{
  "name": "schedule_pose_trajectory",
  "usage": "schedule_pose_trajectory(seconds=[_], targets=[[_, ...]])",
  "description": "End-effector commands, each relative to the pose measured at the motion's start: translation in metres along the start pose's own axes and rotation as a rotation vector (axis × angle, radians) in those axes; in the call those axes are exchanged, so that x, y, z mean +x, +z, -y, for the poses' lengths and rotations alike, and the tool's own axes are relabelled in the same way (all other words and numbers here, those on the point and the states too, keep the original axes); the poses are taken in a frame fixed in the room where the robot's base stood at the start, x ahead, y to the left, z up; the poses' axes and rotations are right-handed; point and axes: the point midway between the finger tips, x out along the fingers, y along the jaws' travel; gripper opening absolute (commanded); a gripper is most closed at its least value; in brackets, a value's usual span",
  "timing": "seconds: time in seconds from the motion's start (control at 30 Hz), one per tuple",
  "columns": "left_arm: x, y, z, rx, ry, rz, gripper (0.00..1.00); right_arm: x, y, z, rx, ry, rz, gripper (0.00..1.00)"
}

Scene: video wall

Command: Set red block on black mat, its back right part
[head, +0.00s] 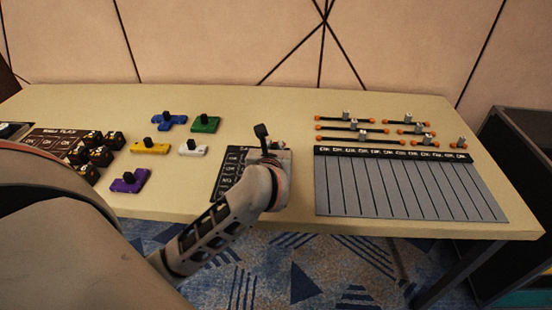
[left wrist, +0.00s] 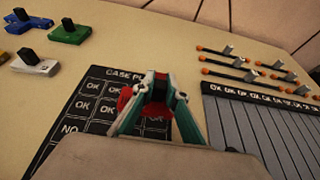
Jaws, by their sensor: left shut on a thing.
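The black mat (head: 226,182) lies near the table's front, with a printed grid of OK and NO cells. My left gripper and wrist cover its right side in the head view; the mat also shows in the left wrist view (left wrist: 73,127). In that view, my left gripper (left wrist: 158,88) is shut on the red block (left wrist: 125,99) by its black knob. Red shows on both sides of the fingers, over the mat's upper right part. I cannot tell whether the block touches the mat. The head view does not show the red block clearly. My right gripper is not in view.
Blue (head: 170,122), green (head: 205,124), yellow (head: 150,147), white (head: 193,149) and purple (head: 130,181) knobbed blocks stand left of the mat. A grey striped panel (head: 400,188) lies right, with orange-ended rods (head: 345,119) behind it. Bare tabletop lies behind the mat.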

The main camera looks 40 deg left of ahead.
Motion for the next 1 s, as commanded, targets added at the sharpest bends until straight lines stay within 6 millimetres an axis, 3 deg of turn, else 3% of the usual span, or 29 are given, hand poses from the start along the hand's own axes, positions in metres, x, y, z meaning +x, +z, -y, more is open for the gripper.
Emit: schedule_pose_trajectory(seconds=[0.03, 0.2, 0.43, 0.67, 0.7, 0.77, 1.0], targets=[[0.006, -0.017, -0.001, 0.007, 0.003, -0.01, 0.0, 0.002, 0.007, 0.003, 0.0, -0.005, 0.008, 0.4], [0.014, -0.035, -0.001, 0.005, 0.002, -0.006, 0.0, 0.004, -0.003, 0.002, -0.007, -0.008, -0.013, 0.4], [0.014, -0.035, 0.0, 0.0, 0.0, -0.001, 0.0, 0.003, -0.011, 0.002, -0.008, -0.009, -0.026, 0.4], [0.016, -0.04, 0.0, 0.001, 0.0, -0.004, 0.0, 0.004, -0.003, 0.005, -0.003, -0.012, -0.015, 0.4], [0.016, -0.039, 0.0, 0.0, 0.0, -0.004, 0.18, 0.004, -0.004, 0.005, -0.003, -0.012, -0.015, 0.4], [0.015, -0.038, 0.0, 0.0, 0.0, -0.003, 0.29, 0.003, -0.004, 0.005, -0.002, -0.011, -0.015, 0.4], [0.015, -0.038, 0.0, 0.0, 0.0, -0.002, 0.29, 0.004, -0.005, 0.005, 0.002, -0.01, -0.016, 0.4]])
